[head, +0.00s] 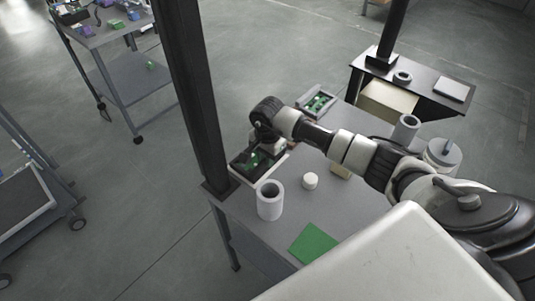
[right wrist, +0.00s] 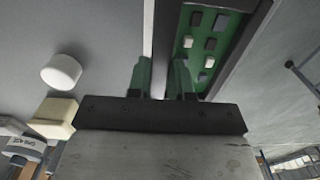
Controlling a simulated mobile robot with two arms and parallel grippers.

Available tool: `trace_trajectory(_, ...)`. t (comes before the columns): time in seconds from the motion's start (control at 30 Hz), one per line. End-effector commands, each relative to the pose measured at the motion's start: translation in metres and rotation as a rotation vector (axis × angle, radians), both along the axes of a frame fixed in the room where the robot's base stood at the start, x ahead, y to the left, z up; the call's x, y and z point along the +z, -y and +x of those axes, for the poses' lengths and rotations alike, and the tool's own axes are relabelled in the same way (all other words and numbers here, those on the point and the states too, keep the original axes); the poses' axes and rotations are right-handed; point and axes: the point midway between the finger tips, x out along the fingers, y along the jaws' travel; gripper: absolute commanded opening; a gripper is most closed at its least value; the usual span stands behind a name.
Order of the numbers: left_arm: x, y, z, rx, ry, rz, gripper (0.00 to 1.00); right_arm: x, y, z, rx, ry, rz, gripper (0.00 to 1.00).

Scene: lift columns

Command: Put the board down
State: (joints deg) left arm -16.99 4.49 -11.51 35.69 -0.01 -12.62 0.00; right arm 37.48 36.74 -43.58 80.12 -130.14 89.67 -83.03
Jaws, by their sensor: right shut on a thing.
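The board (right wrist: 207,45) is green with dark and pale components, inside a dark border, in the right wrist view. In the head view it shows as a dark rectangle with green parts (head: 252,163) by the table's left edge, under my right gripper (head: 268,143). I cannot tell whether the board touches the table. The right fingertips are hidden in the head view. My left gripper is not in view.
A black post (head: 190,90) stands close at the left. A white hollow cylinder (head: 270,200), a small white puck (head: 310,181) and a green square (head: 313,243) are on the grey table (head: 345,210). A tray with green pieces (head: 318,102) stands behind.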

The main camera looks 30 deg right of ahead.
Motion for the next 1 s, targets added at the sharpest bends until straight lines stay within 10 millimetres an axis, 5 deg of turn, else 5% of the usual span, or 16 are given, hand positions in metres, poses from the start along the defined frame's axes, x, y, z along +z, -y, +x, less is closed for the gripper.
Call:
trace_trajectory(0.3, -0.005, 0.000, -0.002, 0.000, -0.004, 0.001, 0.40, -0.003, 0.001, 0.001, 0.000, 0.003, -0.001, 0.00)
trace_trajectory(0.33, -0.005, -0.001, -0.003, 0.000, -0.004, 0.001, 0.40, -0.004, 0.001, 0.000, 0.000, 0.002, -0.002, 0.22)
trace_trajectory(0.5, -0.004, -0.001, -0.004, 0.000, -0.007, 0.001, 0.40, -0.002, 0.001, 0.000, 0.000, 0.001, -0.001, 0.46)
trace_trajectory(0.87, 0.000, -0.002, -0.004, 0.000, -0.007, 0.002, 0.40, 0.004, 0.001, 0.000, 0.000, 0.002, 0.000, 0.46)
trace_trajectory(1.0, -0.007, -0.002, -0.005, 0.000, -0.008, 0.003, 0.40, 0.024, 0.002, 0.001, 0.001, 0.005, -0.002, 0.46)
